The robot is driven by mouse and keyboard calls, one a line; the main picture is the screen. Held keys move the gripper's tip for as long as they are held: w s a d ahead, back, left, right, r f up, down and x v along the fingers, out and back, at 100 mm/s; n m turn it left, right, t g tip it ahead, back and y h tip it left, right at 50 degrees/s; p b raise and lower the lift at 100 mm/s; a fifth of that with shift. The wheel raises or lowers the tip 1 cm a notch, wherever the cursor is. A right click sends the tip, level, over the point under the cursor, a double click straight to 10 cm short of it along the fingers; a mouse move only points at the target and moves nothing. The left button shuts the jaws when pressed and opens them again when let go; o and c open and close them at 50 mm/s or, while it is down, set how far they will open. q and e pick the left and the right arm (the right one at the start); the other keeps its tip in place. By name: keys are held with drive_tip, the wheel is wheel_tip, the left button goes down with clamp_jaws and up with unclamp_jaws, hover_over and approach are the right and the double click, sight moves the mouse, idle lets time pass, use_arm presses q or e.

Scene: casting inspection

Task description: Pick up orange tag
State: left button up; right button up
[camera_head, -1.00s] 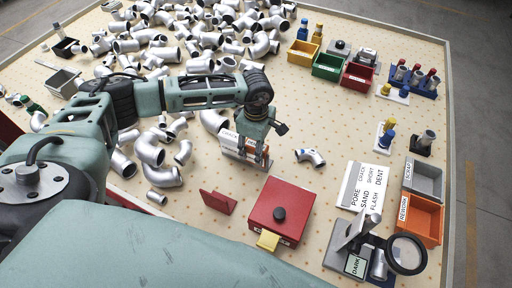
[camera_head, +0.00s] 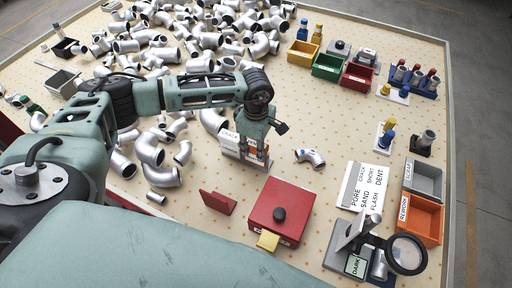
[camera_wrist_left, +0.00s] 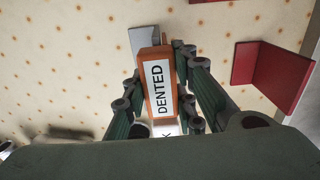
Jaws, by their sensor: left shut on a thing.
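The orange tag (camera_wrist_left: 146,93) with a white label reading DENTED shows in the left wrist view, between my left gripper's fingers. My left gripper (camera_wrist_left: 158,75) is shut on this tag, one finger on each side. In the head view my left gripper (camera_head: 256,156) points down at the tag holder (camera_head: 231,152), left of the silver elbow fitting. There the arm and fingers hide most of the tag. Part of another white label shows below the orange tag in the wrist view. My right gripper is not in view.
A red box with a black knob (camera_head: 281,208) and a red upright plate (camera_head: 217,202) stand in front of the gripper. A silver elbow fitting (camera_head: 310,157) lies to its right. Many silver pipe fittings crowd the back left. The mat around the elbow fitting is clear.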

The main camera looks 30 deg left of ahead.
use_arm(q)
wheel_tip(320, 180, up, 18)
drive_tip(key=b, duration=0.4)
drive_tip(key=shift+f, duration=0.15)
idle(0.3)
